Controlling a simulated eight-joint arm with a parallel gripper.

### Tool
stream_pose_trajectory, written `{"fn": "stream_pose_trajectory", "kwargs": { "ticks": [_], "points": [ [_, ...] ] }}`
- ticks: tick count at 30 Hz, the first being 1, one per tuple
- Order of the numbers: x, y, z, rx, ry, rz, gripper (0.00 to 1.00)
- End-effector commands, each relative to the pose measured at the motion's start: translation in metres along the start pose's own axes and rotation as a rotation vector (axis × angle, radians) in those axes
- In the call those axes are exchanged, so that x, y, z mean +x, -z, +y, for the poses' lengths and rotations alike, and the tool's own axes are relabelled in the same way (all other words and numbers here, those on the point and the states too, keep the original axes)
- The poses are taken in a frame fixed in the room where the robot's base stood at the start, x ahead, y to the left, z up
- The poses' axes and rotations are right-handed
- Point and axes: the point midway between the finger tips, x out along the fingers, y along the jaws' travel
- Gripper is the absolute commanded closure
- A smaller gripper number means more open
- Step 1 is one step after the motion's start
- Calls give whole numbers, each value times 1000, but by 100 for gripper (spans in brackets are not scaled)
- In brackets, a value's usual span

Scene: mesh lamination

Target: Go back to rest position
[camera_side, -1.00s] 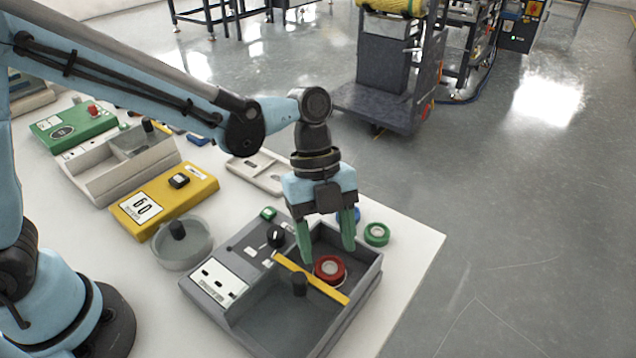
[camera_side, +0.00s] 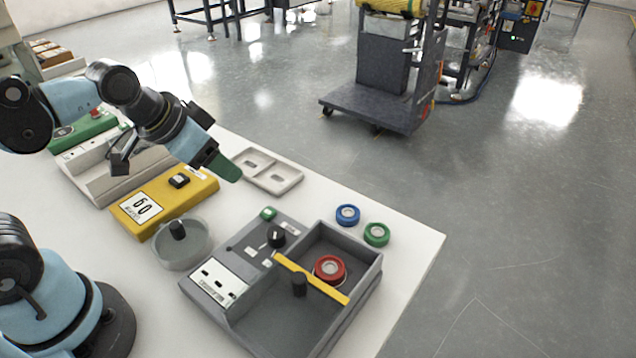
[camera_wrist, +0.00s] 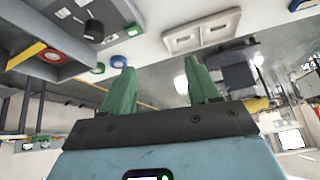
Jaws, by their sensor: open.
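My gripper (camera_wrist: 160,92) shows in the wrist view with its two green fingers apart and nothing between them. In the side view my gripper (camera_side: 228,168) is raised at the left, over the area of the yellow box and the white tray. Its fingers partly overlap there. It is well apart from the grey machine (camera_side: 222,310), which has an open bin with a red ring (camera_side: 329,268) inside. A yellow bar (camera_side: 320,283) crosses the bin beside the red ring.
A blue ring (camera_side: 347,215) and a green ring (camera_side: 376,234) lie on the white table (camera_side: 412,262). A yellow box (camera_side: 150,198), a grey round dish (camera_side: 183,253), a white two-slot tray (camera_side: 270,183) and a green box (camera_side: 66,136) also stand there. The table's right edge is clear.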

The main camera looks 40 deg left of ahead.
Motion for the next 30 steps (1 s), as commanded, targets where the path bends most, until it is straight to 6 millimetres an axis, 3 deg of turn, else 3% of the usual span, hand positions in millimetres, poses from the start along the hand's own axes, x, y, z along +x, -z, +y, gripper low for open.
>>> {"fn": "stream_pose_trajectory", "kwargs": {
  "ticks": [7,30],
  "points": [
    [-4,-9,-15,-175,54,60,40],
    [-4,-9,-14,-176,53,59,40]
  ]
}}
